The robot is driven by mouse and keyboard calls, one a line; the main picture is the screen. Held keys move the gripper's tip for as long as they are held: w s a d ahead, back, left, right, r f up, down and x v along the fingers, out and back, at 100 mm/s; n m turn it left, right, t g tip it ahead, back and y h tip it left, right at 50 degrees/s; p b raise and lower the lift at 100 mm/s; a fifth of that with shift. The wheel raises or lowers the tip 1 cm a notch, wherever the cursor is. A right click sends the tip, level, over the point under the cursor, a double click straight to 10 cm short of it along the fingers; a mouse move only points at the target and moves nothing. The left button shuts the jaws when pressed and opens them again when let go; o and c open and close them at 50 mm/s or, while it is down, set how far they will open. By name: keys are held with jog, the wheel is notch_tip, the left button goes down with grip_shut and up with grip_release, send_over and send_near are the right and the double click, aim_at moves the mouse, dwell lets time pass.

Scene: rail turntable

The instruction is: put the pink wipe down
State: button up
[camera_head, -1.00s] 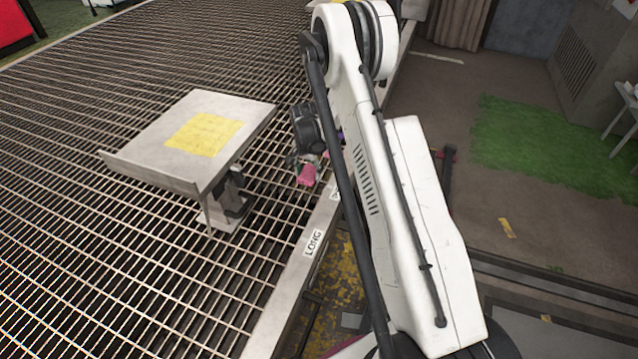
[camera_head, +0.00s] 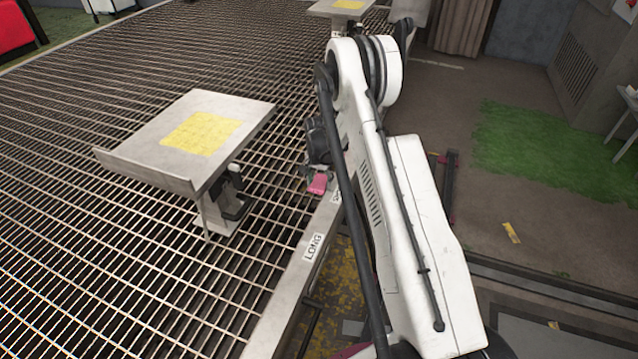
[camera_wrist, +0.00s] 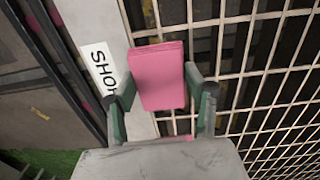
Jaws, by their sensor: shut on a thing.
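The pink wipe (camera_wrist: 160,75) is a folded flat pad between the two fingers of my gripper (camera_wrist: 160,95) in the wrist view. My gripper is shut on it. In the head view the pink wipe (camera_head: 319,184) hangs below my gripper (camera_head: 316,170), by the edge of the grating, and my arm hides part of the gripper. In the wrist view the wipe is in front of the grating and beside the metal rim. I cannot tell whether it touches anything below.
A metal stand with a tilted plate (camera_head: 150,150) and yellow patch stands on the grating (camera_head: 120,260) to the left. A second plate (camera_head: 325,8) is at the back. The metal rim (camera_head: 290,280) carries a LONG label. Open grating lies between stand and gripper.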

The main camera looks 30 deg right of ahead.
jog(key=shift+f, duration=0.45)
jog(key=o, duration=1.1)
jog(key=shift+r, duration=0.1)
